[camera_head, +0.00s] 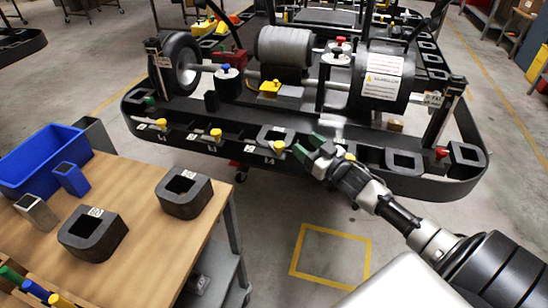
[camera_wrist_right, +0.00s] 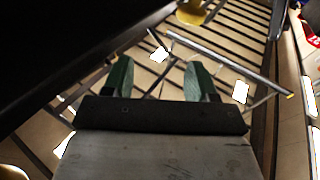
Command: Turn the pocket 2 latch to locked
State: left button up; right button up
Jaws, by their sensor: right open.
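The kart stand (camera_head: 240,150) has a black front rail with a row of yellow-knobbed latches. From left to right these are a left latch (camera_head: 161,123), a middle latch (camera_head: 216,133), a latch (camera_head: 279,146) near my gripper, and one (camera_head: 349,157) behind it. The pocket labels are too small to read, so I cannot tell which is pocket 2. My right gripper (camera_head: 309,146) is at the front rail, just right of the third knob. Its green fingers are apart and empty in the right wrist view (camera_wrist_right: 160,77). A yellow knob (camera_wrist_right: 192,12) shows beyond the fingertips there. My left gripper is not in view.
A wooden table (camera_head: 140,205) at the left holds black blocks (camera_head: 92,236), a blue bin (camera_head: 42,160) and small square tubes. The stand carries a wheel (camera_head: 180,64) and rollers. Clear floor with a yellow square (camera_head: 331,254) lies in front.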

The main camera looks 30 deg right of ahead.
aim_at(274, 150)
pick_arm(q)
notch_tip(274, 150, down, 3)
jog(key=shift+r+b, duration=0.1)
jog(key=shift+b, duration=0.7)
pick_arm(e)
jog(key=w+a+f, duration=0.1)
jog(key=w, duration=0.2)
jog(key=w+a+g+y, duration=0.1)
jog(key=w+a, duration=0.1)
jog(key=w, duration=0.1)
jog(key=w+a+f+n+g+y, duration=0.1)
jog(key=w+a, duration=0.1)
jog(key=w, duration=0.1)
jog(key=shift+f, duration=0.3)
jog(key=shift+c, duration=0.3)
jog(key=c, duration=0.8)
